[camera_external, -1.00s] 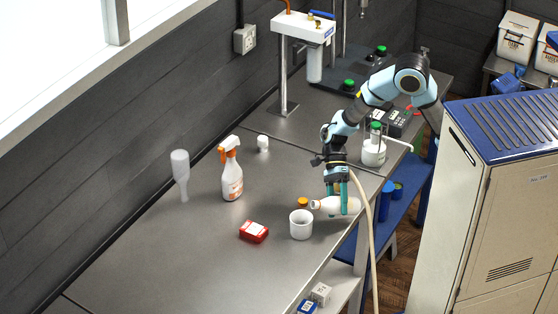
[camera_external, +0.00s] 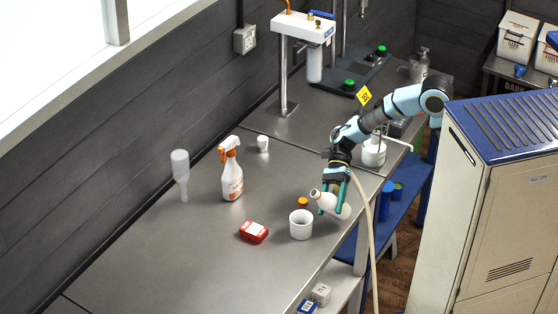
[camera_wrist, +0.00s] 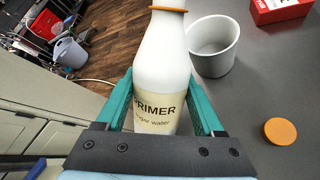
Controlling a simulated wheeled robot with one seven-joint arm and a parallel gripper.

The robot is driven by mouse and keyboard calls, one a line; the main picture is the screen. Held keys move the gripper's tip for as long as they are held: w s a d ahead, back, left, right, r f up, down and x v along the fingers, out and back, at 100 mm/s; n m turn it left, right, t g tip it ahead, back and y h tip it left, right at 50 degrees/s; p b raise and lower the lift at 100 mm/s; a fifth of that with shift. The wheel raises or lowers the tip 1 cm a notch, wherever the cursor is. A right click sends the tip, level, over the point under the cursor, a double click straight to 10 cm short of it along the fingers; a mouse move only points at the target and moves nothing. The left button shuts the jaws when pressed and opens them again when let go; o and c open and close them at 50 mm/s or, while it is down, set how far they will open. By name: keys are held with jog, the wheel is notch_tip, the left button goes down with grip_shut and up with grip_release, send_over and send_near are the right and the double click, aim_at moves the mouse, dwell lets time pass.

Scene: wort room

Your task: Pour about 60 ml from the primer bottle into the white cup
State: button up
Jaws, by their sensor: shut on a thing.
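The white primer bottle (camera_external: 333,204) is held in my gripper (camera_external: 336,190), above the steel table just right of the white cup. It is tilted, its mouth up and to the left. In the wrist view the bottle (camera_wrist: 160,70) shows its PRIMER label between the teal fingers of my gripper (camera_wrist: 158,105), which are shut on it. The white cup (camera_external: 301,226) stands upright on the table; it also shows in the wrist view (camera_wrist: 213,45), with no liquid seen inside. The orange cap (camera_external: 303,202) lies on the table behind the cup; it shows in the wrist view (camera_wrist: 280,131).
A red box (camera_external: 254,232) lies left of the cup. A spray bottle (camera_external: 231,175) and a small white cup-like item (camera_external: 262,143) stand farther back. A white pot (camera_external: 373,153) stands behind my gripper. The table's right edge is close to the bottle.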

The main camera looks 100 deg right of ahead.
aim_at(332, 195)
jog(key=b, duration=0.3)
jog(key=shift+w+r+n+t, duration=0.15)
jog(key=shift+r+n+t, duration=0.15)
jog(key=shift+r+t, duration=0.1)
jog(key=shift+t+y+b, duration=0.3)
jog(key=shift+b, duration=0.6)
jog(key=n+b, duration=0.1)
jog(key=b, duration=0.3)
jog(key=t+y+b, duration=0.1)
jog(key=b, duration=0.4)
jog(key=shift+s+r+n+t, duration=0.2)
jog(key=shift+n+t, duration=0.1)
jog(key=shift+n, duration=0.1)
notch_tip(332, 195, up, 2)
jog(key=n+t+y+b, duration=0.1)
jog(key=b, duration=0.6)
jog(key=shift+s+d+r+n+t+b, duration=0.1)
jog(key=shift+n+t+b, duration=0.2)
jog(key=shift+n+b, duration=0.1)
jog(key=shift+r+n+y+b, duration=0.3)
jog(key=shift+r+y+b, duration=0.25)
jog(key=shift+b, duration=0.65)
jog(key=shift+r, duration=0.15)
